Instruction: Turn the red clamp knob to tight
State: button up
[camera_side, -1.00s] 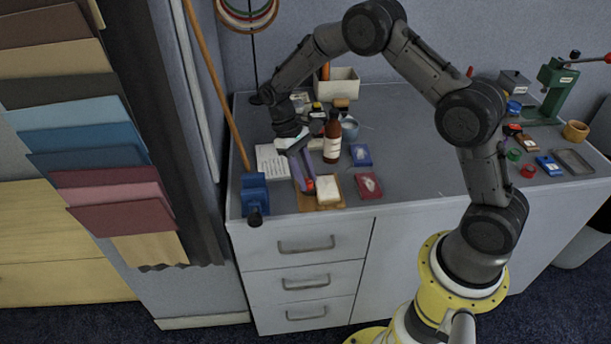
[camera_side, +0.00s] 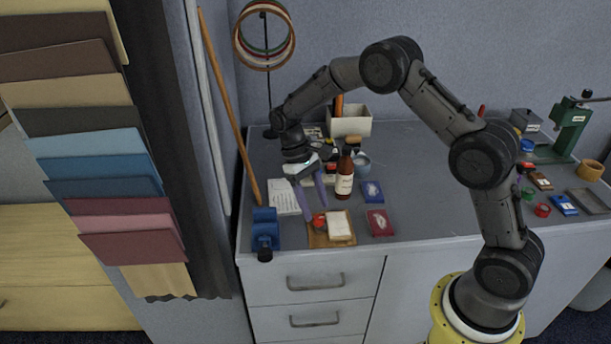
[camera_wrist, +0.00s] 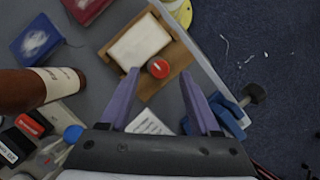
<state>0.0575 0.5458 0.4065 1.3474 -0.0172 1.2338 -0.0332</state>
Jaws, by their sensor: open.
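The red clamp knob (camera_wrist: 158,68) is a small round knob with a faint mark on top. It sits beside a pale block (camera_wrist: 140,42) on a wooden board (camera_wrist: 172,56); the side view also shows the knob (camera_side: 320,222) at the board's left. My gripper (camera_wrist: 160,74) is open, with its two purple fingers spread. In the wrist view the knob appears between the fingertips. In the side view my gripper (camera_side: 314,210) hangs over the knob with the fingertips close to it; I cannot tell whether they touch it. The fingers hold nothing.
A brown bottle (camera_side: 344,184) stands just right of my gripper. A blue vise (camera_side: 265,232) is at the table's left front corner. Blue (camera_side: 371,192) and dark red (camera_side: 379,222) packets lie to the right. The middle of the table (camera_side: 425,190) is clear.

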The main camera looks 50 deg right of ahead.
jog(key=v, duration=1.1)
jog(key=shift+r, duration=0.15)
